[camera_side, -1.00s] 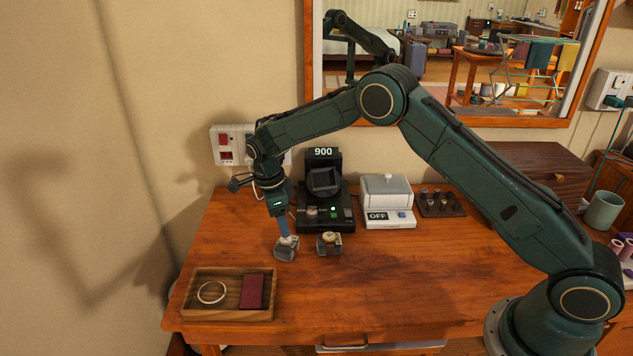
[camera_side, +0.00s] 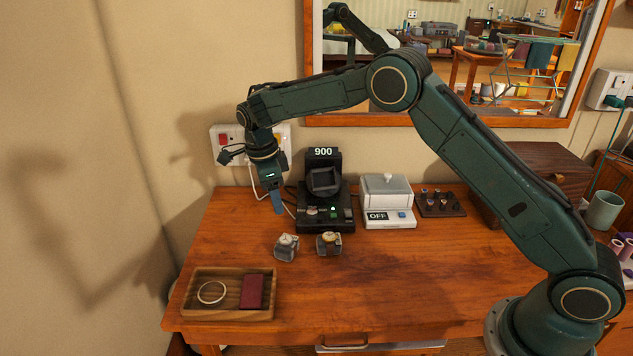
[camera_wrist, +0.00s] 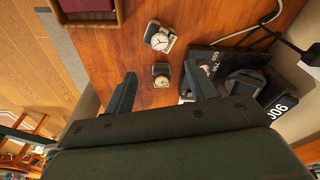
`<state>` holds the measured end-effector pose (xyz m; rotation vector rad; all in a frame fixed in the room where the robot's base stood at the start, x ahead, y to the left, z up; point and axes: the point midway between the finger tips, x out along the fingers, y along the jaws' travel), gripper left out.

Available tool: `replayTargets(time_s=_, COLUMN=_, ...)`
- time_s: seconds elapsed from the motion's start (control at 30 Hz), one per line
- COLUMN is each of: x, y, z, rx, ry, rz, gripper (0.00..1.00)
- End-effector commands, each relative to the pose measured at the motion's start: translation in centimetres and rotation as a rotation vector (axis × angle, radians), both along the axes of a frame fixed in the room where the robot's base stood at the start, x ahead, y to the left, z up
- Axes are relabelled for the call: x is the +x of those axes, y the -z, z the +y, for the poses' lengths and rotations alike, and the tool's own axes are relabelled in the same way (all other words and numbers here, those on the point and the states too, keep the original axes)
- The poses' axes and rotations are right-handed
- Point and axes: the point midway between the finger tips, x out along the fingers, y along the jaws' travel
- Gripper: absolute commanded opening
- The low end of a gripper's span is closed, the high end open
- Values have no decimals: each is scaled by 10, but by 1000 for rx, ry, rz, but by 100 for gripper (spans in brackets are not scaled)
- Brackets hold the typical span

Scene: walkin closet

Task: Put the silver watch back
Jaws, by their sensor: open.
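The silver watch (camera_side: 286,246), wrapped on a small grey cushion, stands on the desk left of a similar gold-toned watch (camera_side: 329,243). In the wrist view, the silver watch (camera_wrist: 160,38) is the upper one and the gold-toned watch (camera_wrist: 161,76) is below it. My gripper (camera_side: 278,208) is raised above the desk, behind and above the silver watch, apart from it. Its two fingers are spread with nothing between them. A black device with a "900" display (camera_side: 323,153) and a dark square holder stands behind the watches; the holder's inside is not clear.
A wooden tray (camera_side: 194,312) with a bangle (camera_side: 211,292) and a dark red item (camera_side: 252,291) lies front left. A white box marked "OFF" (camera_side: 389,218) and a dark rack (camera_side: 440,205) stand right of the black device. The front middle of the desk is clear.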

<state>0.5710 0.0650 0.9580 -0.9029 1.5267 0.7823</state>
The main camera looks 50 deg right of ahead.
Motion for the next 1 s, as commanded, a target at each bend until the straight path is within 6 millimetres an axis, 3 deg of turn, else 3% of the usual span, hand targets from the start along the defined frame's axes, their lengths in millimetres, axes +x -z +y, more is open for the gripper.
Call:
replayTargets(time_s=0.27, x=-1, y=-3, z=-1, rx=1, ry=-8, rz=-3, gripper=56)
replayTargets(time_s=0.47, x=-8, y=-25, z=-5, rx=11, ry=-83, rz=-16, gripper=56)
replayTargets(time_s=0.67, x=-29, y=-68, z=-15, rx=27, ry=-252, rz=-42, gripper=56)
replayTargets(time_s=1.0, x=-86, y=-142, z=-34, rx=30, ry=-611, rz=-99, gripper=56)
